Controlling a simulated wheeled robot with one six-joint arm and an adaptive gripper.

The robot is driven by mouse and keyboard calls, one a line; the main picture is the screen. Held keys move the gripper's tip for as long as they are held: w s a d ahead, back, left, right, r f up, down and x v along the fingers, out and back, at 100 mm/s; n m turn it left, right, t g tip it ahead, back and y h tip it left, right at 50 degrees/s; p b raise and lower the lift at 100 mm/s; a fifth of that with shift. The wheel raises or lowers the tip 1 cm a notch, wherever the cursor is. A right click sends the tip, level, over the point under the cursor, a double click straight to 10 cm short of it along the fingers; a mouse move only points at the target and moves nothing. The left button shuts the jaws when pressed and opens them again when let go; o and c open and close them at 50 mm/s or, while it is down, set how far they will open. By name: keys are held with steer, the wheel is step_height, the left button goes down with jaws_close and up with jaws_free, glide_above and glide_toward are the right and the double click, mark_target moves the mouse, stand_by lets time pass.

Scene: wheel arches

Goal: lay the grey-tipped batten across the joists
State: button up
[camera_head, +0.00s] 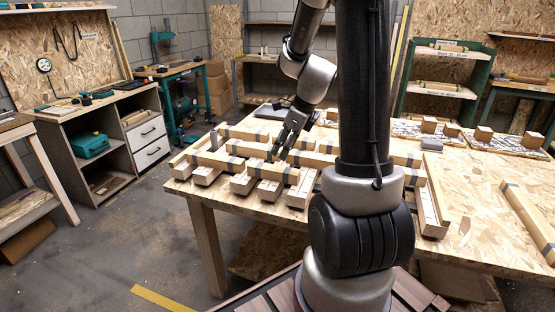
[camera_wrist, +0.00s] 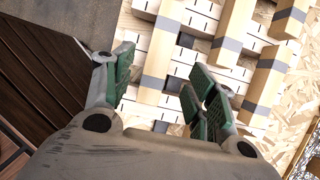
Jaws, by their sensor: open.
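Several pale wooden battens with grey bands lie over short, dark-marked joists (camera_head: 243,184) on the workbench. The nearest crosswise batten (camera_head: 270,171) rests on the joists; others lie behind it. My gripper (camera_head: 281,152) points down among these battens, just behind the front one. In the wrist view my gripper (camera_wrist: 158,68) is open, and a batten (camera_wrist: 160,52) with grey bands shows between its two green-padded fingers. I see no finger closed on it; contact is unclear. More banded battens (camera_wrist: 230,25) lie to the right. Which one is the task's grey-tipped batten I cannot tell.
Another banded batten (camera_head: 527,215) lies apart at the right of the bench. Boards with small wooden blocks (camera_head: 483,134) stand at the back right. A grey cabinet (camera_head: 125,140) is at the left. My arm column hides part of the layout.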

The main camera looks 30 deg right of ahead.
steer(key=s+a+r+n, duration=0.5)
steer(key=s+r+n, duration=0.3)
steer(key=r+n, duration=0.25)
steer(key=s+a+r+n+h, duration=0.2)
steer(key=s+r+n, duration=0.2)
steer(key=s+n, duration=0.9)
steer(key=n, duration=0.5)
steer(key=shift+a+r+t+h, duration=0.15)
steer(key=shift+a+t+h, duration=0.05)
steer(key=shift+t+h, duration=0.2)
